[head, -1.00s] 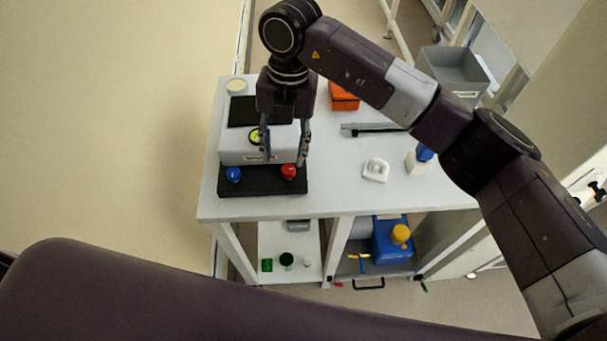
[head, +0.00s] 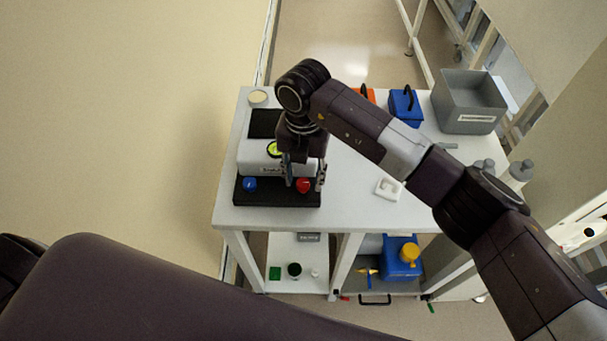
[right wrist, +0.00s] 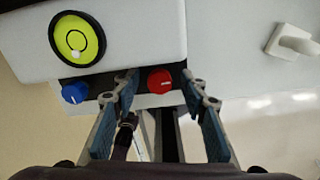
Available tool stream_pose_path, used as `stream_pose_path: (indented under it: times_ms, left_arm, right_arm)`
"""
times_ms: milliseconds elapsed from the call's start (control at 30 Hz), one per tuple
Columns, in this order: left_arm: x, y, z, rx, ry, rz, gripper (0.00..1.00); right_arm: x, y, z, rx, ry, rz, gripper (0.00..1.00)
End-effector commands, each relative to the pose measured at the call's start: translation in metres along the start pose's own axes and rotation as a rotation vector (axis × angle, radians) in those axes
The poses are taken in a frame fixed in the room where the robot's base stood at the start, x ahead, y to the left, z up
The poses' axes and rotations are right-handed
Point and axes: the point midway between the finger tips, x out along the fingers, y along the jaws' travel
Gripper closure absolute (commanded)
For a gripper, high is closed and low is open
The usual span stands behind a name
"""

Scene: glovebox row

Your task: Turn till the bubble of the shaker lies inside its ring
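The shaker (head: 262,167) is a white box on a black base at the left of the table. Its round yellow-green level (right wrist: 66,29) shows in the right wrist view with a dark ring in its middle. The pale bubble (right wrist: 75,55) lies at the ring's lower side, off its centre. A blue knob (right wrist: 75,92) and a red knob (right wrist: 160,81) sit on the front of the shaker. My right gripper (head: 304,184) is open, one finger on each side of the red knob, with gaps visible. My left gripper is not in view.
A white table (head: 350,212) carries the shaker. A small white part (head: 388,188) lies right of it. A grey bin (head: 470,95) and a blue box (head: 404,107) stand at the back right. The shelf below holds a blue box with a yellow top (head: 402,262).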

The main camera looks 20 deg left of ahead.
Motion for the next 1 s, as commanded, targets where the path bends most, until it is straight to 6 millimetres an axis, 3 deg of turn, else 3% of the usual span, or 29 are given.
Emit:
stream_pose_path:
  times_ms: [100,467,767,1000]
  left_arm:
    - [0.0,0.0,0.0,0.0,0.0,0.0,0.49]
    - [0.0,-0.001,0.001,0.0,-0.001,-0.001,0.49]
    - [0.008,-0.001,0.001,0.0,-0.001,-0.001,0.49]
    - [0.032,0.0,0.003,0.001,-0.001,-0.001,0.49]
  right_arm:
    - [0.0,0.0,0.0,0.0,0.0,0.0,0.61]
    - [0.0,0.0,0.0,0.0,0.0,0.0,1.0]
    - [0.001,0.0,0.001,-0.035,-0.002,0.0,1.0]
    - [0.004,0.0,0.001,-0.168,-0.004,-0.001,1.0]
